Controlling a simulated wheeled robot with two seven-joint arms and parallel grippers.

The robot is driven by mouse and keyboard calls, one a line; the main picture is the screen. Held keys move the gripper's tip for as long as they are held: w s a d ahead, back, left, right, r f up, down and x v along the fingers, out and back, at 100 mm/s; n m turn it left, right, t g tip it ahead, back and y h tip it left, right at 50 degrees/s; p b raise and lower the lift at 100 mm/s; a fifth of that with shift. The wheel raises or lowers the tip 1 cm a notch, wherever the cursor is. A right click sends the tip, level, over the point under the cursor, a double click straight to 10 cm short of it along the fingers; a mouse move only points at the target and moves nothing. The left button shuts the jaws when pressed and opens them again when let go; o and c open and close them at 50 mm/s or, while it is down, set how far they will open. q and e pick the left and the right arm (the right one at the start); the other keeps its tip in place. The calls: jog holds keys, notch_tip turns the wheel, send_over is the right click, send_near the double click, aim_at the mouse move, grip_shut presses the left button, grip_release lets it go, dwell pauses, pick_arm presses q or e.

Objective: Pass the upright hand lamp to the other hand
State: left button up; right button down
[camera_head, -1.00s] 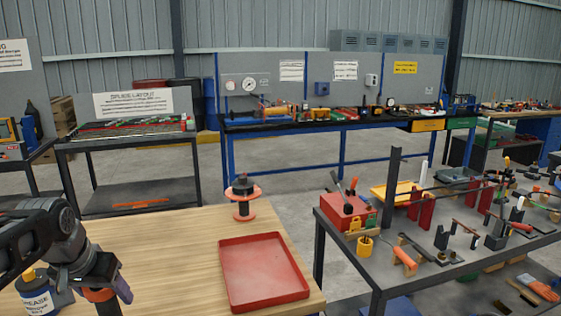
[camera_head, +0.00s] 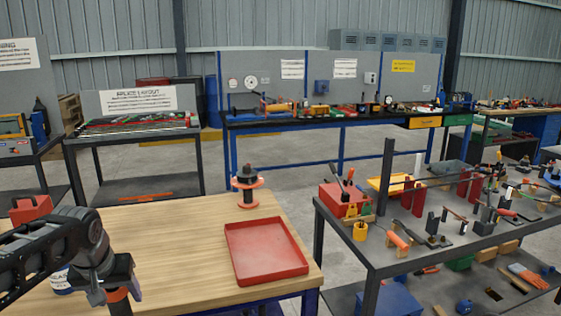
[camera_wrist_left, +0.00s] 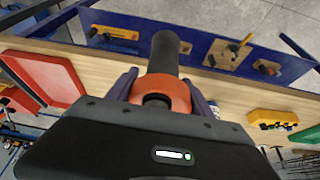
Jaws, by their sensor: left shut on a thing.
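In the left wrist view the lamp's black handle (camera_wrist_left: 165,52) sticks out beyond the collar, between the two fingers of my left gripper (camera_wrist_left: 162,92). The lamp is held over the wooden table. My right gripper is in neither view.
A labelled container (camera_head: 62,282) is partly behind my left arm. A cluttered grey bench (camera_head: 400,250) stands to the right.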

pick_arm(q)
jog(key=d+f+m+h, duration=0.1)
jog(key=d+f+m, duration=0.2)
jog(key=d+f, duration=1.1)
jog(key=d, duration=0.3)
jog(key=shift+w+f, duration=0.3)
jog(key=shift+w, duration=0.05)
jog(key=shift+d+r, duration=0.1)
jog(key=w+d+r, duration=0.2)
jog(key=d+r, duration=0.6)
jog(key=r, duration=0.5)
jog(key=w+d+r, duration=0.3)
jog(key=d+r, duration=0.5)
jog(key=r, duration=0.5)
jog(key=shift+w+r, duration=0.15)
jog(key=shift+w, duration=0.05)
jog(key=shift+d, duration=0.1)
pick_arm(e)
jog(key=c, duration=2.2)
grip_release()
